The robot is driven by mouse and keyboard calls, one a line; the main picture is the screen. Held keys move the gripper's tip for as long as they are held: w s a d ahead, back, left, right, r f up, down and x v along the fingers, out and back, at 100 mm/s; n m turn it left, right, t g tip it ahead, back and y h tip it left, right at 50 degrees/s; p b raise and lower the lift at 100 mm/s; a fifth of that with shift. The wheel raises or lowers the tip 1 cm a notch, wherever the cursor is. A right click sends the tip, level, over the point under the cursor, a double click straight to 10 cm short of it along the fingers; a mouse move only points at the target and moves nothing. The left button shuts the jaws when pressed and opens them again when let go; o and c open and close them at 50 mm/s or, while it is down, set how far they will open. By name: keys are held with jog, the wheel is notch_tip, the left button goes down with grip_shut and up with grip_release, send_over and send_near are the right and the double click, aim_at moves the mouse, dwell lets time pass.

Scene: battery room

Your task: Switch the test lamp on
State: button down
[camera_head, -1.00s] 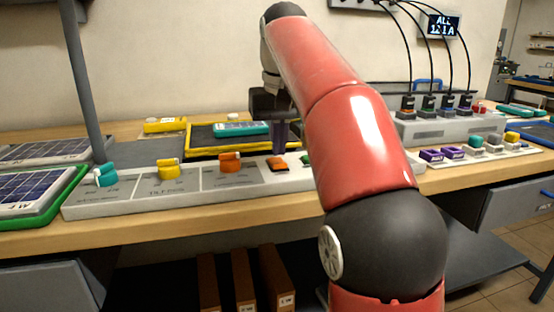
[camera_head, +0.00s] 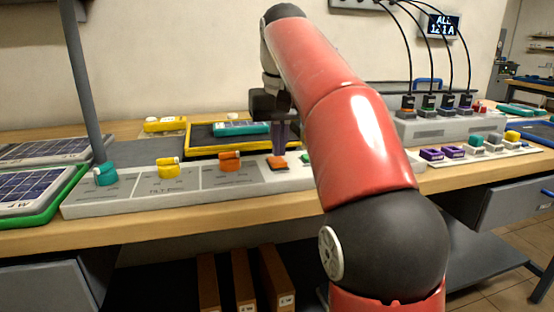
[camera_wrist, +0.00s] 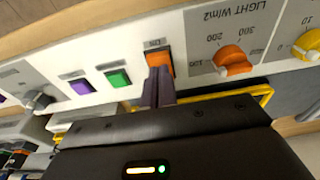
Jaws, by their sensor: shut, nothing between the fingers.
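A long grey control panel (camera_head: 130,200) lies along the bench's front edge. It carries an orange rocker switch (camera_head: 277,163), which also shows in the wrist view (camera_wrist: 158,57) with a small label too blurred to read surely. My gripper (camera_head: 279,153) is shut and empty, with its purple fingers pointing down at this switch. In the wrist view the fingertips (camera_wrist: 159,72) overlap the switch's near edge; I cannot tell whether they touch or press it. A green switch (camera_wrist: 118,78) and a purple switch (camera_wrist: 80,86) sit beside it. I cannot make out a lamp.
Turn knobs in teal (camera_head: 105,174), yellow (camera_head: 168,168) and orange (camera_head: 230,161) stand left of the switch. A yellow-rimmed tray (camera_head: 200,152) with a teal device (camera_head: 241,128) lies behind. A grey post (camera_head: 84,85) rises at left. A cabled grey unit (camera_head: 440,129) stands right.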

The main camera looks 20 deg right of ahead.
jog(key=shift+f+b, duration=0.45)
jog(key=shift+f, duration=0.25)
notch_tip(320, 180, up, 3)
jog(key=p, duration=0.2)
jog(key=shift+f+p, duration=0.1)
jog(key=shift+p, duration=0.25)
jog(key=shift+r, duration=2.1)
jog(key=shift+s, duration=0.1)
jog(key=shift+s+f, duration=0.1)
jog(key=shift+s, duration=0.15)
jog(key=t, duration=0.2)
send_near(297, 183)
notch_tip(297, 183, down, 6)
jog(key=s+a, duration=0.2)
jog(key=s, duration=0.1)
jog(key=s+f+t, duration=0.1)
jog(key=s+f, duration=0.5)
jog(key=f, duration=0.3)
jog(key=s+f, duration=0.5)
jog(key=f, duration=0.4)
jog(key=shift+s+f+t, duration=0.3)
jog(key=shift+s+t, duration=0.1)
